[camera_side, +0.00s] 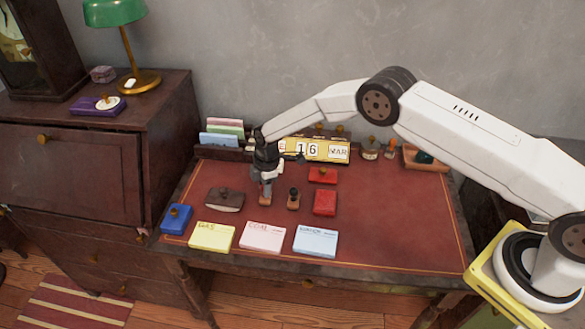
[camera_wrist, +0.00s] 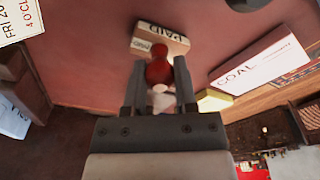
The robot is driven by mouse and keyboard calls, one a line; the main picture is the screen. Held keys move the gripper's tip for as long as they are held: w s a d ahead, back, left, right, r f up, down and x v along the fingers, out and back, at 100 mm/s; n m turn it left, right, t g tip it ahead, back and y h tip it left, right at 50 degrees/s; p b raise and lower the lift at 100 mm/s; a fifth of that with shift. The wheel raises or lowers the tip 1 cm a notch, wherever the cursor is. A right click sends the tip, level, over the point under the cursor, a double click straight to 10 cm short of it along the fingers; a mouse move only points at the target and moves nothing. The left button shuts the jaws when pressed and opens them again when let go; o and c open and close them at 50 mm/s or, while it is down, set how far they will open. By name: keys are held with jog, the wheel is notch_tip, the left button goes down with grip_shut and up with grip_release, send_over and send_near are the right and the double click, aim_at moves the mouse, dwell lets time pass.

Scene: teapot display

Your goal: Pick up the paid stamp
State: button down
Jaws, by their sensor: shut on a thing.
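The paid stamp (camera_wrist: 165,40) has a wooden block base marked PAID and a red rounded handle (camera_wrist: 158,70). In the wrist view my gripper (camera_wrist: 157,78) has its two fingers on either side of this handle, shut on it. In the side view my gripper (camera_side: 267,177) points down over the left middle of the red desk top, with the stamp's base (camera_side: 265,200) below it. The stamp looks about upright, at or very near the desk surface; I cannot tell whether it touches.
A black-handled stamp (camera_side: 293,201) stands close on the right. A rocker blotter (camera_side: 225,200) lies to the left, and red ink pads (camera_side: 325,202) to the right. Yellow, pink and blue note pads (camera_side: 262,237) line the front. A calendar (camera_side: 320,149) stands behind.

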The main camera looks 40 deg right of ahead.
jog(key=shift+r, duration=0.1)
jog(key=shift+r, duration=1.6)
jog(key=shift+s+r, duration=0.25)
jog(key=s+d+r, duration=0.2)
jog(key=s+r, duration=0.7)
jog(key=s, duration=0.4)
jog(key=shift+d, duration=0.4)
jog(key=shift+s, duration=0.1)
